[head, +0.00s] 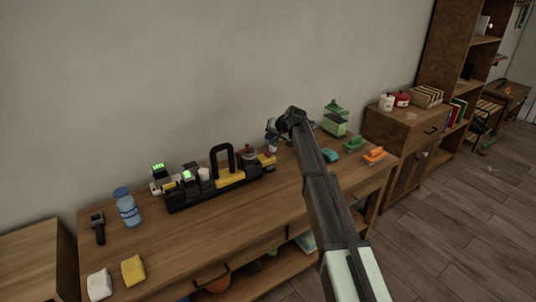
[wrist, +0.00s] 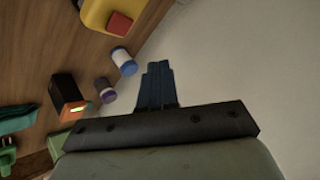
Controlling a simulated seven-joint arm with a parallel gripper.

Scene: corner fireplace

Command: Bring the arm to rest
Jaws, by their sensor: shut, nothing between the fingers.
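My arm (head: 325,195) reaches from the lower right over the wooden table (head: 220,222). In the head view its end is above the back part of the table, and the fingers are hard to make out there. In the wrist view my gripper (wrist: 158,68) shows its dark fingers together, with nothing between them. The fingers appear against the plain wall (wrist: 235,60), apart from the things on the table.
A black caddy (head: 205,193) with a yellow part stands mid-table, left of my arm. A blue bottle (head: 127,207), a watch (head: 98,227) and two cloths (head: 133,269) are at the left. A green container (head: 335,120) and an orange brush (head: 374,155) are at the right.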

